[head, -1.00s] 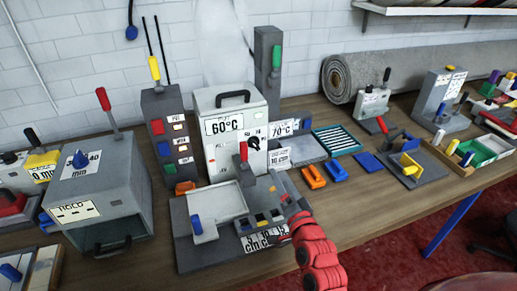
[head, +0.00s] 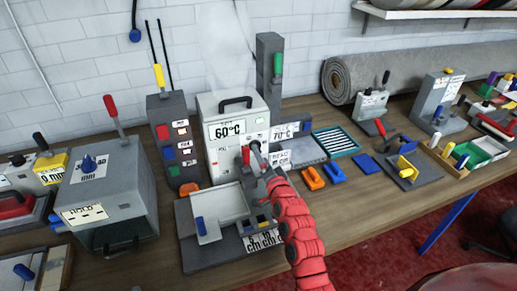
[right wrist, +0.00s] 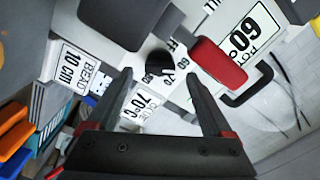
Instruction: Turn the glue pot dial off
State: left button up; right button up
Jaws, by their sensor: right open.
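The glue pot (head: 228,112) is a white box with a black top handle and a "POT 60°C" label. It stands at the back of the bench in the head view. In the right wrist view its black dial (right wrist: 158,62) shows on the white face (right wrist: 215,100), with small printed marks beside it. I cannot tell the dial's setting for sure. My right gripper (head: 258,153) is open at the pot's front, and in the head view it mostly hides the dial. In the right wrist view the gripper (right wrist: 158,77) has its fingertips on either side of the dial, apparently without gripping it. My left gripper is out of view.
A red-handled lever (right wrist: 220,62) stands close beside the dial. A grey fixture with a pale tray (head: 222,207) is in front of the pot.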

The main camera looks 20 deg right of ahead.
jog(key=shift+w, duration=1.65)
grip_shut()
jog(key=shift+f+n+b, duration=0.1)
jog(key=shift+n+b, duration=5.9)
jog(key=shift+b, duration=1.7)
grip_release()
